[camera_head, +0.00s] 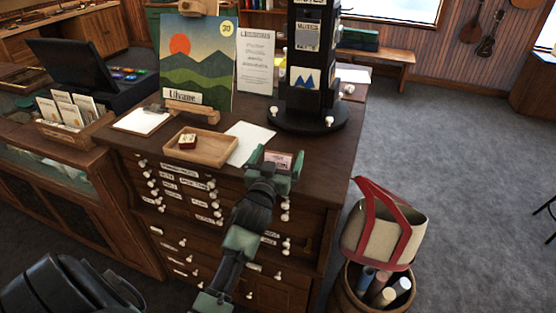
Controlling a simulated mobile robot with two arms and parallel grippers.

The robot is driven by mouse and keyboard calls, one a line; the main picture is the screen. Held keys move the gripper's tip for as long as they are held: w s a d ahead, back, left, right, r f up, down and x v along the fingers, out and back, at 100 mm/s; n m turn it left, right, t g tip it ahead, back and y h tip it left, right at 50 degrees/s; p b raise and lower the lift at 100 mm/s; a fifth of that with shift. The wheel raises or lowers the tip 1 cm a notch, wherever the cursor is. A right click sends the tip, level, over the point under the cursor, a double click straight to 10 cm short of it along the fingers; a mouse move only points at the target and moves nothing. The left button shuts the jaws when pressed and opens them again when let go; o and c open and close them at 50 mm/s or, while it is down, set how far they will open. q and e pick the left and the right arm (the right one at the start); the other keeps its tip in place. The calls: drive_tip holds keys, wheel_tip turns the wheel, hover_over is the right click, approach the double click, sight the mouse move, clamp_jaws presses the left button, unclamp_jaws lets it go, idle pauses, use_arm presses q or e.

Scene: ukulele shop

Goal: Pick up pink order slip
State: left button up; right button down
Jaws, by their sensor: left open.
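The pink order slip (278,158) lies near the front edge of the dark wooden cabinet's top (325,160). My left gripper (276,160) is over that front edge, with its green fingers spread to either side of the slip. It is open. Part of the slip is hidden by the gripper, and I cannot tell whether the fingers touch it. My right gripper is not in view.
Left of the gripper are a white sheet (249,142) and a wooden tray (205,147) with a small box. A black display tower (308,115) and a landscape picture (197,62) stand behind. A cream-and-red bag (385,225) sits over a barrel right of the cabinet.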

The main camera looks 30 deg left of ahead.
use_arm(q)
drive_tip(key=shift+w, duration=0.1)
drive_tip(key=c, duration=1.5)
drive_tip(key=shift+o, duration=0.2)
drive_tip(key=shift+r, duration=0.1)
